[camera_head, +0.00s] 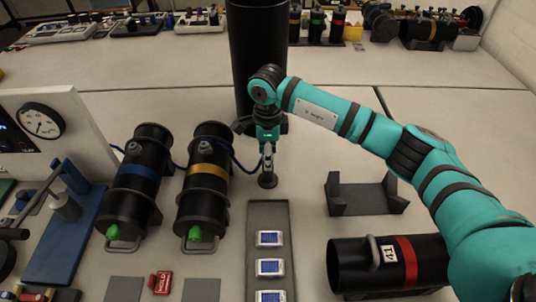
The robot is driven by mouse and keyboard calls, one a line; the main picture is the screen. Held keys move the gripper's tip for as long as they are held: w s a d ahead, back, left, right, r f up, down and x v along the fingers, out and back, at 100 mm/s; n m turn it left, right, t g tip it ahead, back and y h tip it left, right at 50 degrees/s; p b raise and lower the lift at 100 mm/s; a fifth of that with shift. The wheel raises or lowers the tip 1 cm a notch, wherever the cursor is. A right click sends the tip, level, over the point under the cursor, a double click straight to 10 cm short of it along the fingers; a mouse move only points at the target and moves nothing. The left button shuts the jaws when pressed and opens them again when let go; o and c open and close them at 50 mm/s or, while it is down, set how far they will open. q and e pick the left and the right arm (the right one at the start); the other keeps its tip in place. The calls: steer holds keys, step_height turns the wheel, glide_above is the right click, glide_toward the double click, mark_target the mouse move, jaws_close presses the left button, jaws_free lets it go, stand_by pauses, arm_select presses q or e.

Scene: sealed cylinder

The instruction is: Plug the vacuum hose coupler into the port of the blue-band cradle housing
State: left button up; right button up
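The blue-band housing (129,193) is a black cylinder in a cradle at centre left, with a green fitting (113,233) at its near end. A blue hose (232,156) runs behind the housings to my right gripper. My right gripper (267,148) points down, right of the gold-band housing. It appears shut on the hose coupler (267,168), a slim silver and dark piece with a dark round lower end. The coupler is well apart from the blue-band housing. My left gripper is not in view.
The gold-band housing (204,176) stands between the coupler and the blue-band housing. A tall black cylinder (256,50) is behind the gripper. A grey tray (268,218), an empty cradle (364,199) and a red-band cylinder (430,262) are nearer. A gauge panel (70,118) is left.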

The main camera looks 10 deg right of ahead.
jaws_close()
steer(key=shift+r, duration=0.1)
steer(key=shift+r+p, duration=1.3)
steer(key=shift+r, duration=1.65)
steer(key=s+d+r+n, duration=0.1)
steer(key=s+d+n, duration=0.2)
steer(key=s+n, duration=0.6)
steer(key=s+d+r+n, duration=0.1)
steer(key=s+d+n, duration=0.3)
steer(key=s+n, duration=0.6)
steer(key=shift+d+r+n, duration=0.15)
steer(key=shift+d+n, duration=0.1)
steer(key=shift+n, duration=0.35)
steer(key=shift+a, duration=0.15)
